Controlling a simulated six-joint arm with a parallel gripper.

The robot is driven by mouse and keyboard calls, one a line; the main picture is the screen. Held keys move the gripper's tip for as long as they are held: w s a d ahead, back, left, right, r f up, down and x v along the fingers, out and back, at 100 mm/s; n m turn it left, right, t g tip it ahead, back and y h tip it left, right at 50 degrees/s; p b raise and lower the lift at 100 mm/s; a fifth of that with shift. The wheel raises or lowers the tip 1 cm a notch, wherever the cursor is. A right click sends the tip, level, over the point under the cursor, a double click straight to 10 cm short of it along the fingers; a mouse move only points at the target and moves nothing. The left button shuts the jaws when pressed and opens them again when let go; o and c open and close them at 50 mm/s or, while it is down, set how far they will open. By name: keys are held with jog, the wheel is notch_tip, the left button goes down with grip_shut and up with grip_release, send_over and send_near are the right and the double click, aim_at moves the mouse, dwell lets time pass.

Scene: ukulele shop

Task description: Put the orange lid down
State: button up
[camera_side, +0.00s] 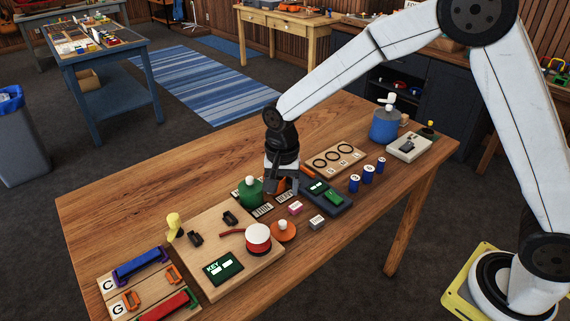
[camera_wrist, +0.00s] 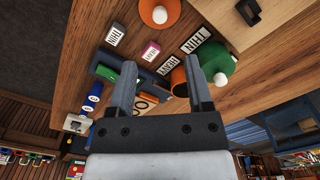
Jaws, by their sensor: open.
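The orange lid (camera_side: 283,231), a disc with a white knob, lies on the wooden table beside the red-and-white round container (camera_side: 258,239). It also shows at the top of the wrist view (camera_wrist: 172,10). My gripper (camera_side: 281,187) is pointed down over the table, behind the lid and apart from it. In the wrist view my gripper (camera_wrist: 160,70) has its two fingers spread, with no lid between them. An orange cup (camera_wrist: 179,82) shows near the right finger; the gripper partly hides it in the side view. Whether a finger touches it I cannot tell.
A green pot with a white knob (camera_side: 249,191) stands close to the left of my gripper. Label blocks (camera_side: 317,222), a dark tray (camera_side: 330,199), a ring board (camera_side: 335,159) and blue cylinders (camera_side: 368,174) are nearby. The table's left rear is bare.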

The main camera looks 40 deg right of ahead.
jog(key=shift+d, duration=0.1)
jog(key=s+d+n+t, duration=0.1)
jog(key=s+d+n, duration=0.3)
jog(key=s, duration=0.4)
jog(key=s+d+r+n+t, duration=0.1)
jog(key=s+d+n, duration=0.4)
jog(key=s, duration=0.3)
jog(key=shift+s+d+r+t, duration=0.2)
jog(key=shift+d+r+t, duration=0.1)
jog(key=shift+d, duration=0.5)
